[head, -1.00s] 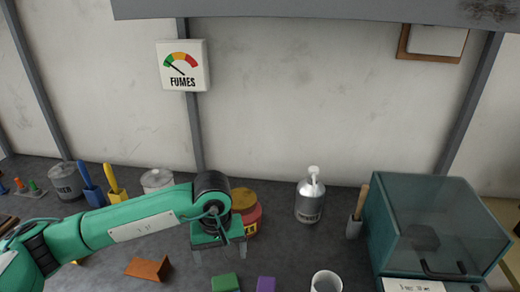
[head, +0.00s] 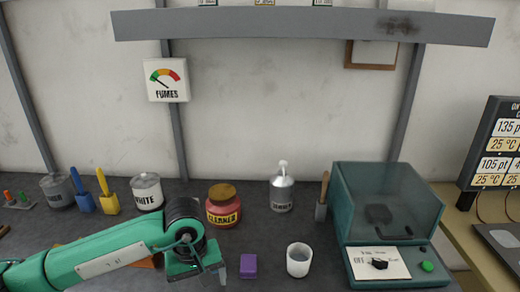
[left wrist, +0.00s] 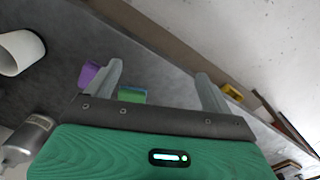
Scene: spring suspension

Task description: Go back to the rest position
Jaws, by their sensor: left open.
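My left arm comes in from the left in the head view. My left gripper (head: 198,272) is low in that view, near the front of the dark bench and left of a purple block (head: 248,266). In the left wrist view its two fingers (left wrist: 160,85) stand wide apart with nothing held between them. A green block (left wrist: 132,96) and the purple block (left wrist: 88,72) show beyond the fingers there. The green block does not show in the head view. My right gripper is in neither view.
A red cleaner jar (head: 223,207), a white-lidded tin (head: 147,191) and a pump bottle (head: 282,190) stand behind the gripper. A white cup (head: 299,260) is right of the purple block. A teal clear-lidded box (head: 388,205) stands further right.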

